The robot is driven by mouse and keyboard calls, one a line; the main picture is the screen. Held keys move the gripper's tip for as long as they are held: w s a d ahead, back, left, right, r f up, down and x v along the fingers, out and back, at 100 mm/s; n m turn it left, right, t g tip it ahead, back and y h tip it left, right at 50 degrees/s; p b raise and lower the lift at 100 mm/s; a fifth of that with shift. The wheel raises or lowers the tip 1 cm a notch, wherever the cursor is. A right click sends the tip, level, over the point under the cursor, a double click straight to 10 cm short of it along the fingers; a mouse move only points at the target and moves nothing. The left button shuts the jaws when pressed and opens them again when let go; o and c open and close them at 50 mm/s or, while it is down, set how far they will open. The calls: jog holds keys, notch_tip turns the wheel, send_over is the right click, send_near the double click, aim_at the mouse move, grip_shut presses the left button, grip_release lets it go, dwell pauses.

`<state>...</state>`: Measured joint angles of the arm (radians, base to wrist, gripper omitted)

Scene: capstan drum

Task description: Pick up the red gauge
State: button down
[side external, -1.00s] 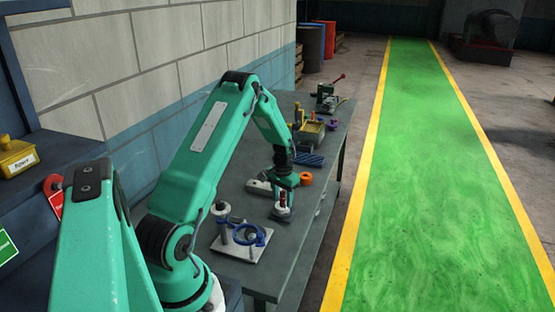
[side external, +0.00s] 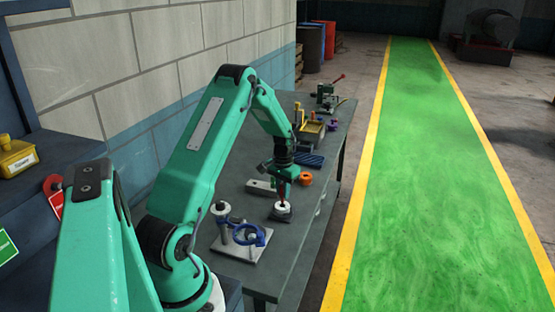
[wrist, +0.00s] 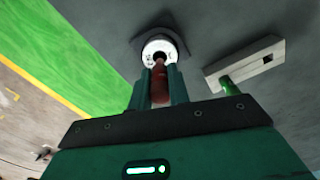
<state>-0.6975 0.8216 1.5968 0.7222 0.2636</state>
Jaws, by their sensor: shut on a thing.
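The red gauge (side external: 282,198) is a slim dark-red pin, held upright below my gripper (side external: 282,183). In the wrist view the gauge (wrist: 159,88) sits between the two fingers of my gripper (wrist: 160,72), which is shut on it. Below its tip is a white ring-shaped piece (side external: 282,208) on a dark base. That white piece (wrist: 160,48) also shows just beyond the fingertips in the wrist view. I cannot tell whether the gauge's lower end is still inside the ring's hole or just above it.
A white plate with posts and a blue ring (side external: 250,235) stands nearer. A blue ribbed piece (side external: 309,160) and yellow tray (side external: 312,132) are farther back. The bench's right edge is near.

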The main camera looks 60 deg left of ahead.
jog(key=w+d+r, duration=0.1)
jog(key=d+r, duration=0.7)
jog(key=d, duration=0.3)
jog(key=shift+w+d, duration=0.25)
jog(key=shift+w, duration=0.15)
